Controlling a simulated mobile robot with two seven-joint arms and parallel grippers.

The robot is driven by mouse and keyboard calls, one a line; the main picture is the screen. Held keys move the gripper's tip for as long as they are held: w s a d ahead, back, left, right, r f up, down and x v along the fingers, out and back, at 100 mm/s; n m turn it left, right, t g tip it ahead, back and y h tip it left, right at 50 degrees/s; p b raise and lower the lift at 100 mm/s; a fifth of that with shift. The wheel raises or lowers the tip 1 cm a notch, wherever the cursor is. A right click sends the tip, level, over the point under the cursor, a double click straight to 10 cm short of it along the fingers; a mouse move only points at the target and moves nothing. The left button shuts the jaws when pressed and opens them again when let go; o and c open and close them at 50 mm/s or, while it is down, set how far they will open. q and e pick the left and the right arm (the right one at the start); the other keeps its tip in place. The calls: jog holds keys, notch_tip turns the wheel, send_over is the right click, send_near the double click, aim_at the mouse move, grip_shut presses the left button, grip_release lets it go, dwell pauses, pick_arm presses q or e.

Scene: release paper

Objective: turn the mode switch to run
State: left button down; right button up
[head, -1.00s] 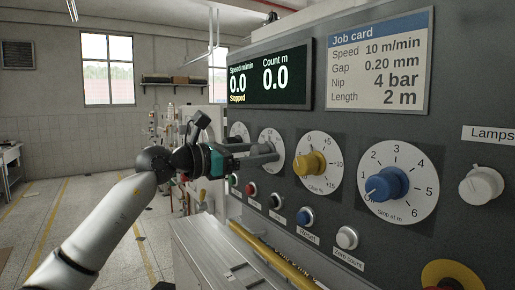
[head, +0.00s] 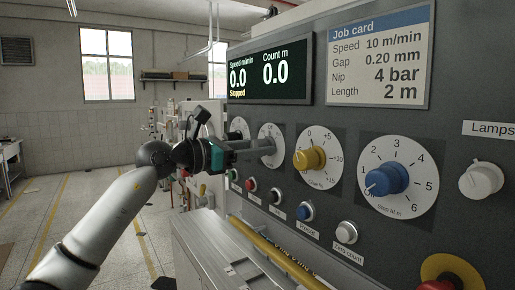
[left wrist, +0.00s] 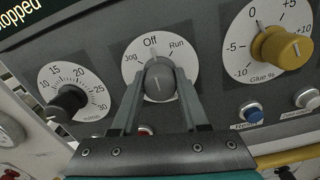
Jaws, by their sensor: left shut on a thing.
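The mode switch is a grey knob (left wrist: 159,80) on a white round dial marked Jog, Off and Run in the left wrist view. Its light pointer line is toward Off, at the top. In the head view its dial (head: 277,138) is partly hidden behind my gripper. My left gripper (left wrist: 158,88) is shut on the knob, with one finger on each side of it. It also shows in the head view (head: 264,147), reaching in from the left. My right gripper is in neither view.
The yellow glue knob (head: 309,159) and blue stop knob (head: 387,180) are to the right. A row of push buttons, including a blue one (head: 305,211), runs below. The display (head: 270,75) reads Stopped.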

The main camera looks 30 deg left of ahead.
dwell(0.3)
pick_arm(q)
jog(key=m+b, duration=0.2)
jog(key=m, duration=0.2)
jog(key=shift+f+b, duration=0.1)
jog(key=shift+b, duration=0.25)
jog(key=m+b, duration=0.2)
jog(key=m, duration=0.2)
jog(key=shift+m, duration=0.6)
jog(key=shift+c, duration=2.1)
grip_release()
jog(key=shift+s+a, duration=0.1)
jog(key=b+v, duration=0.8)
jog(key=v, duration=0.7)
